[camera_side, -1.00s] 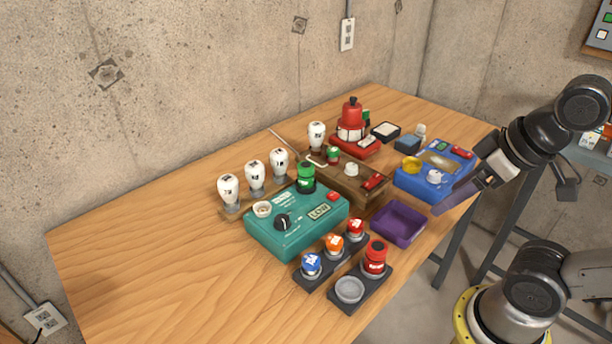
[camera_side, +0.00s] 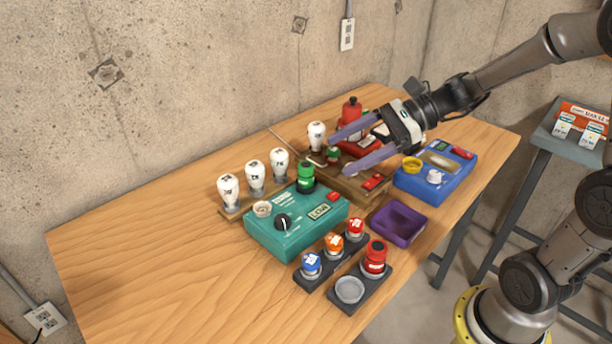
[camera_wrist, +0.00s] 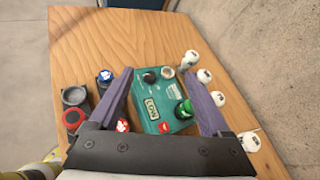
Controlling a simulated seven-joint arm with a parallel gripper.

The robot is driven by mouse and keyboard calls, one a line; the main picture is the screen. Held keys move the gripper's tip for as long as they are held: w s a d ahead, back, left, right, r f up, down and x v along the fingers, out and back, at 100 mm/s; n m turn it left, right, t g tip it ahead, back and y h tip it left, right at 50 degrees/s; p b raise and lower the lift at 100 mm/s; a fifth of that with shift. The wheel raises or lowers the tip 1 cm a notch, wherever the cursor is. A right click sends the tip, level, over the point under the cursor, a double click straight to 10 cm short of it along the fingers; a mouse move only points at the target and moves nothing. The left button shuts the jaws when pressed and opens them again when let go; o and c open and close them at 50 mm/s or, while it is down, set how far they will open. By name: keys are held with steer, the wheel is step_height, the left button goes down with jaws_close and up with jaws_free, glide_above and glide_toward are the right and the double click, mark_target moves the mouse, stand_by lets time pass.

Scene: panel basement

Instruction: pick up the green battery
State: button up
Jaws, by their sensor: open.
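The green battery (camera_side: 306,177) stands upright in the teal box (camera_side: 292,240), at its back edge near the red switch. In the wrist view the green battery (camera_wrist: 184,109) stands on the teal box (camera_wrist: 150,92), beside the right finger. My gripper (camera_side: 340,156) is open and empty, above the wooden block to the right of the battery. In the wrist view my gripper (camera_wrist: 158,74) has its fingers spread on either side of the teal box, pointing away over it. The battery's lower end is hidden in the box.
Several white bulbs (camera_side: 228,187) stand behind the teal box. In front are coloured buttons (camera_side: 333,244) and a red battery (camera_side: 375,256) in a dark holder. A purple tray (camera_side: 398,222) and blue box (camera_side: 441,180) lie right. The table's left part (camera_side: 130,245) is clear.

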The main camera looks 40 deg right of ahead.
steer(key=w+d+f+m+t, duration=0.1)
steer(key=w+d+f+m, duration=0.15)
steer(key=d, duration=0.25)
steer(key=m+t+h, duration=0.1)
steer(key=m+t, duration=0.1)
steer(key=m, duration=0.1)
glide_toward(312, 164)
steer(key=x, duration=0.5)
steer(key=shift+a+f, duration=0.2)
steer(key=shift+a, duration=0.1)
steer(key=shift+g, duration=0.3)
steer(key=shift+x, duration=3.05)
steer(key=shift+w+d+r, duration=0.15)
steer(key=shift+r, duration=0.05)
jaws_close()
